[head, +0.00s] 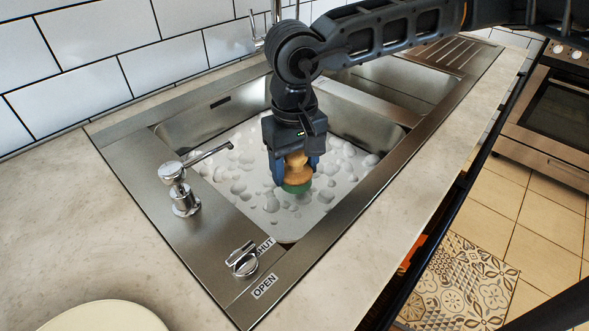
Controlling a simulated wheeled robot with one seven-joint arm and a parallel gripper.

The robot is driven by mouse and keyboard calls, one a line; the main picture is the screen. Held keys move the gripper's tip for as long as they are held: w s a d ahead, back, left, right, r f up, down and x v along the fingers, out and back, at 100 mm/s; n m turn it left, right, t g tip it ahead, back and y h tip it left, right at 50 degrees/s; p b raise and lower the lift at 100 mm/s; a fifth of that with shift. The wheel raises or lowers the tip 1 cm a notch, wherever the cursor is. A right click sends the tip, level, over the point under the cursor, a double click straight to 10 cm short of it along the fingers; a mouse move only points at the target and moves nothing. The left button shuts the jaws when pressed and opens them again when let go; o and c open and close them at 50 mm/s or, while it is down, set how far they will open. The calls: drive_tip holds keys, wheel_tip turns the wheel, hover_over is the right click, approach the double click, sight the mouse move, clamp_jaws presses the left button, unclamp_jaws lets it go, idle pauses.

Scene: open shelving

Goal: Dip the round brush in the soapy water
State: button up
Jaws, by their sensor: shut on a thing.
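My gripper (294,168) points down over the left sink basin (185,130). It is shut on the round brush (297,168), which has a tan wooden body and a green lower end. The basin holds soapy water (240,185) with many grey-white foam bubbles. The brush's green end is lowest and appears at or just above the water; I cannot tell whether it touches. My fingers hide the sides of the brush.
A chrome soap dispenser (180,190) stands on the left rim, its spout reaching over the basin. A drain knob (242,260) sits between SHUT and OPEN labels. A second basin (390,88) lies behind right. A pale round plate (105,318) is at the front left.

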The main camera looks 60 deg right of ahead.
drive_tip(key=shift+r+p, duration=2.4)
drive_tip(key=shift+r, duration=3.5)
